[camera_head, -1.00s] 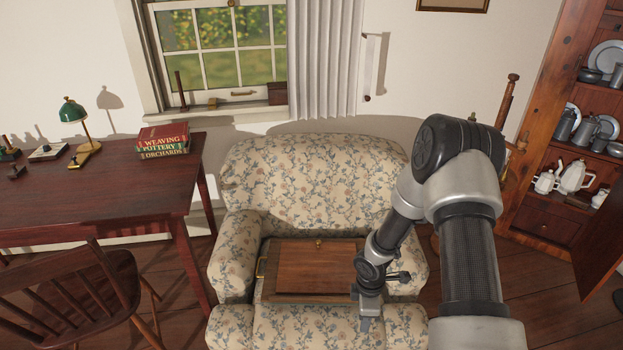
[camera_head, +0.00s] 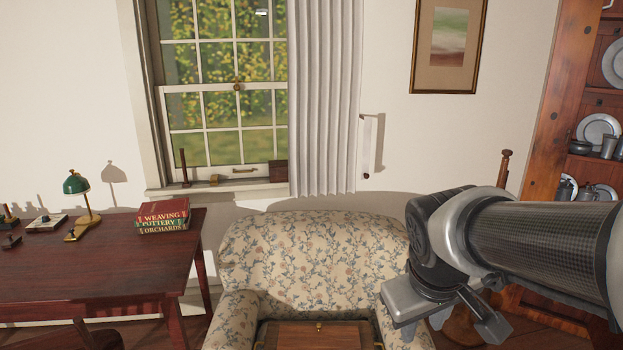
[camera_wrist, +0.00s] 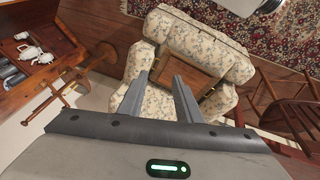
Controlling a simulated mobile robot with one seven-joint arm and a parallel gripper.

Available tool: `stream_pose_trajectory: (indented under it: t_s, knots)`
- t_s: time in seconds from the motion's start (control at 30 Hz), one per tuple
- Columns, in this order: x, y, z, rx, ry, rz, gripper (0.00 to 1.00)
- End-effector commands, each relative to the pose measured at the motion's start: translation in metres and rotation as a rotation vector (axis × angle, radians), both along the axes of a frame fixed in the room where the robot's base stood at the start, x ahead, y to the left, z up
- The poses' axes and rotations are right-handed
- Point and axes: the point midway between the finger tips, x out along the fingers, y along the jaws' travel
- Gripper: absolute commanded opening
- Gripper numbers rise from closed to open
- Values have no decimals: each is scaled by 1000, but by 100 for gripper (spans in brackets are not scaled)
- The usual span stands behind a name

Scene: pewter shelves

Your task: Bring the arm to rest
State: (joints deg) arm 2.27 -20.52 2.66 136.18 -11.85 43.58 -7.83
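My arm (camera_head: 530,240) is drawn up in the lower right of the head view, folded back in front of the armchair's right side. In the wrist view my gripper (camera_wrist: 160,76) has its two fingers apart, with nothing between them. The floral armchair (camera_head: 310,250) and the wooden case (camera_head: 320,336) on its seat show beyond the fingers, apart from them. The case also shows in the wrist view (camera_wrist: 205,80); its lower part is cut off in the head view.
A dark desk (camera_head: 90,265) with a green lamp (camera_head: 76,184) and stacked books (camera_head: 163,215) stands at left. A dresser with pewter (camera_head: 560,120) stands at right. A spinning wheel (camera_wrist: 68,92) is near the dresser. A wooden chair (camera_wrist: 285,105) and a patterned rug (camera_wrist: 270,40) show in the wrist view.

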Motion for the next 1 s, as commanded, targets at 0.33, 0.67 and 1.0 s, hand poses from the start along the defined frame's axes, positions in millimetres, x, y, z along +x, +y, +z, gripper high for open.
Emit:
stream_pose_trajectory:
  t_s: [0.33,0.67,1.0]
  knots:
    - [-67,28,36,217,-125,-176,31]
    - [-80,35,102,266,-139,-206,31]
    - [-79,34,185,265,-139,-205,31]
